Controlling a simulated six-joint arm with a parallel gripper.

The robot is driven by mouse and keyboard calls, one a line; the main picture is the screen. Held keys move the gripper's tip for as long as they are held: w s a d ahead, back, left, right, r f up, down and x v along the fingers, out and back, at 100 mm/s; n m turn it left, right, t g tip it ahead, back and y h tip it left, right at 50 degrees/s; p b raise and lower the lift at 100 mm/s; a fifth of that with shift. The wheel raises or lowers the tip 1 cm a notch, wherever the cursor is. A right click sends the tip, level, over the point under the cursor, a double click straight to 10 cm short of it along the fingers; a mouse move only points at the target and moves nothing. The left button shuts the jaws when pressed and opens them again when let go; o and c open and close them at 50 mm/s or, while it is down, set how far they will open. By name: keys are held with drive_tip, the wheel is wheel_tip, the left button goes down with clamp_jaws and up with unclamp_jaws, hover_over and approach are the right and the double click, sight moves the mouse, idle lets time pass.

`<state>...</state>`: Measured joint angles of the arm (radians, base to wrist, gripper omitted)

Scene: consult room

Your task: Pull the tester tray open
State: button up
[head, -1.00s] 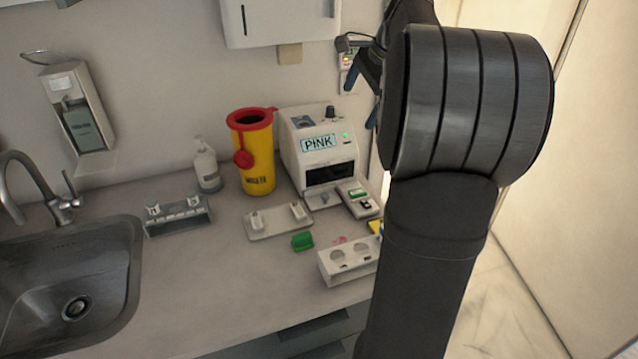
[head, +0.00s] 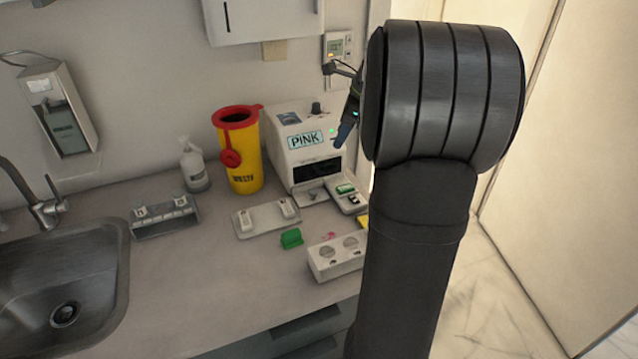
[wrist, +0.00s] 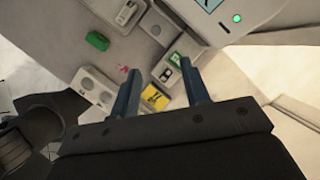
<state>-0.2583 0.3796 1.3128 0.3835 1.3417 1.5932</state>
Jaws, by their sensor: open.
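The tester (head: 303,143) is a white box with a screen reading PINK, a knob on top and a green light. Its front has a dark slot (head: 318,170), with a small pale ledge (head: 313,194) at its foot; I cannot tell how far the tray is out. In the wrist view a corner of the tester (wrist: 218,22) shows at the top right. My gripper (wrist: 160,90) is open and empty, pointing down above the counter. In the head view its blue fingers show at the tester's right side, above the counter; my arm hides the rest.
A small meter (head: 346,197) stands right beside the tester's front. A white holed rack (head: 336,264), a green block (head: 291,238), a flat white tray (head: 244,222) and a yellow item (wrist: 155,98) lie nearby. A yellow sharps bin (head: 243,160) stands left. The sink (head: 112,285) is far left.

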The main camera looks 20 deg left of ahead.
drive_tip(key=f+m, duration=0.2)
approach(313, 191)
drive_tip(key=x, duration=0.8)
drive_tip(key=shift+f, duration=0.1)
drive_tip(key=shift+c, duration=0.4)
